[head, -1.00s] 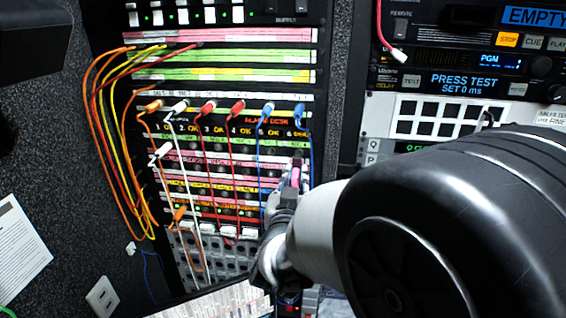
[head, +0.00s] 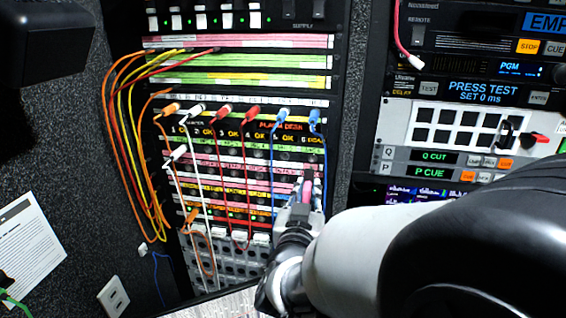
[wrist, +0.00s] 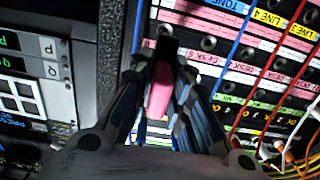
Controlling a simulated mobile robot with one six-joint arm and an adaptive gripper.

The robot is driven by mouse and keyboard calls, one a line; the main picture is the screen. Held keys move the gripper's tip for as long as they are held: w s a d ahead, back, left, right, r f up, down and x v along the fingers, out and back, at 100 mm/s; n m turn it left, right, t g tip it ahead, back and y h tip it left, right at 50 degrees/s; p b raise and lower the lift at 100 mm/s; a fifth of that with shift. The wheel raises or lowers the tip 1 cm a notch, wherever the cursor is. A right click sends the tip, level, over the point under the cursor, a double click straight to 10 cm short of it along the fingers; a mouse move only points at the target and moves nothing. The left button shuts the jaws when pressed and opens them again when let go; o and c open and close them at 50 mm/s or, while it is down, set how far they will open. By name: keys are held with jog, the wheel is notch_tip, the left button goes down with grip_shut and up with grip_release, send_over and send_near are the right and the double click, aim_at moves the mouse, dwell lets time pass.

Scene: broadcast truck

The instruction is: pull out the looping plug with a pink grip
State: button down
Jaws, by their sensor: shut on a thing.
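The plug with the pink grip (head: 306,187) is at the right side of the patch panel, below the blue plugs. My gripper (head: 304,196) is shut on it from the front. In the wrist view, the pink grip (wrist: 158,92) lies between the two fingers of my gripper (wrist: 161,80), with a dark end toward the panel. I cannot tell whether its tip is still in a jack. Any cord on it is hidden by the fingers and arm.
Two blue plugs (head: 283,115) sit above with blue cords hanging beside my gripper. Red plugs (head: 250,115), white plugs (head: 195,111) and orange cords (head: 124,140) are farther left. An equipment rack (head: 455,120) stands at the right.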

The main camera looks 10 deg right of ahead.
aim_at(306, 201)
jog(key=shift+v, duration=1.55)
